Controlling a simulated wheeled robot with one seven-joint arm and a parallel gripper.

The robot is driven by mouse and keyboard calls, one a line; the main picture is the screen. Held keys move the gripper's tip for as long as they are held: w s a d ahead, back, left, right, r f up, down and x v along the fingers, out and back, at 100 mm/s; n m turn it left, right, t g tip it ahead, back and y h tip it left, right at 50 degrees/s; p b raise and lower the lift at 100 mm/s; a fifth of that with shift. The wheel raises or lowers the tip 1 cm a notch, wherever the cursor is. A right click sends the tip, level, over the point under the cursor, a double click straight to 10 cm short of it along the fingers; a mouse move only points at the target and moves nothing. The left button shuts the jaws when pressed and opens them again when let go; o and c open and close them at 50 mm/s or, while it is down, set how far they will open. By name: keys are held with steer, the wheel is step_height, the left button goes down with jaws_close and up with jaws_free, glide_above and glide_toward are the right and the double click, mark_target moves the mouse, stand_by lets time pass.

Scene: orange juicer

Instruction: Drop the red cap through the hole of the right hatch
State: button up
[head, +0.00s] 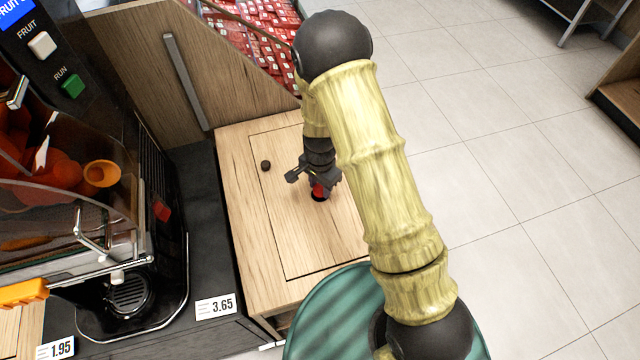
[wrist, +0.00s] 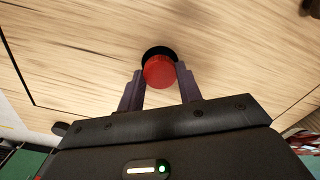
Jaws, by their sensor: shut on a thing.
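The red cap (head: 318,189) is held between the fingers of my gripper (head: 317,181), which also shows in the wrist view (wrist: 160,82). In the wrist view the red cap (wrist: 160,72) sits at the fingertips, over the dark round hole (wrist: 158,51). Part of the hole's dark rim shows beyond the cap, and the cap covers the rest. In the head view the hole (head: 319,197) shows just below the cap. The wooden hatch (head: 290,245) is a panel with a thin dark outline. Whether the cap is inside the hole's edge I cannot tell.
A dark round knob (head: 265,165) stands on the hatch, left of my gripper. The juicer (head: 70,200) stands to the left on a dark counter. A bin of red packets (head: 262,40) lies behind. A green ribbed round thing (head: 335,315) is in front. Tiled floor is open at right.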

steer(key=o, duration=1.3)
steer(key=shift+o, duration=0.2)
steer(key=shift+r, duration=0.1)
steer(key=shift+r+p, duration=3.1)
steer(key=shift+r, duration=0.3)
